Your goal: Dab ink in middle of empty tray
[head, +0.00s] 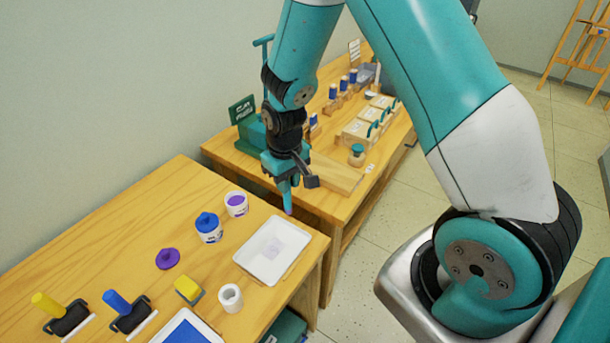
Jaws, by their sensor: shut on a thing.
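The white tray (247,262) lies on the near wooden table, with a faint pale purplish patch in its middle. My gripper (287,178) is above the tray's far right side, pointing down. It is shut on a slim teal tool (287,195) whose lower tip is purple. The tip appears above the tray's far corner; the exact height is hard to tell. An open white pot of purple ink (236,208) stands left of the tray, and its purple lid (167,258) lies on the table.
A blue-lidded pot (208,230), a yellow sponge-like block (188,289), a white ring-shaped cup (230,298) and a blue-filled tray (190,332) are nearby. Yellow (47,305) and blue (117,302) rollers lie at lower left. Another table (338,200) with several items stands behind.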

